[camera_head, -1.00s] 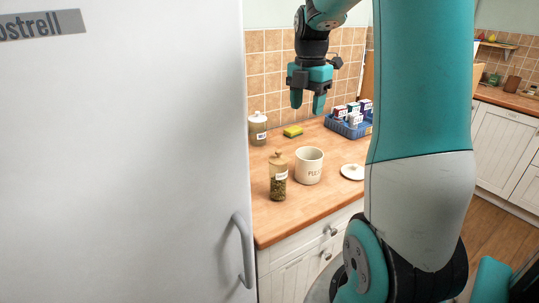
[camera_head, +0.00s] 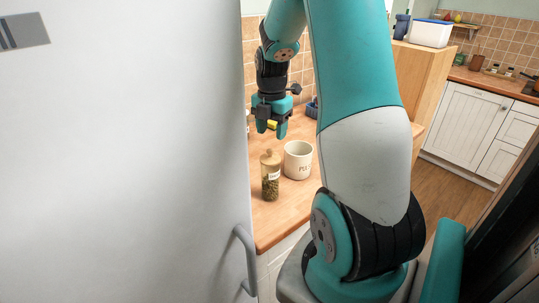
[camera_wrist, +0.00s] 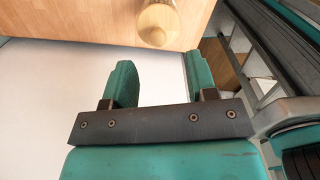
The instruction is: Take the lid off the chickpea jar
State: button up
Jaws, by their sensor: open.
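A glass jar (camera_head: 270,184) with a round wooden lid (camera_head: 270,158) stands upright on the wooden counter near its front edge. Its contents look greenish brown, and its label is too small to read. The lid is on the jar. My gripper (camera_head: 271,133) is open and empty, above the jar and apart from it. In the wrist view, the open fingers (camera_wrist: 158,66) point toward the wooden lid (camera_wrist: 156,26), which lies beyond the fingertips near the top edge.
A cream lettered pot (camera_head: 298,163) stands open just right of the jar. A yellow sponge (camera_head: 272,125) shows behind my fingers. A large white door (camera_head: 120,160) with a grey handle (camera_head: 245,260) fills the left. My arm hides the counter further right.

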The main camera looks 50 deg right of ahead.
aim_at(270, 150)
jog(key=shift+w+a+f+p, duration=0.1)
jog(key=shift+f+p, duration=0.55)
jog(key=shift+f, duration=1.15)
jog(key=shift+a+f+p, duration=0.1)
jog(key=shift+f+p, duration=0.5)
jog(key=shift+f, duration=1.2)
jog(key=shift+d, duration=0.1)
grip_shut()
jog(key=shift+r, duration=0.1)
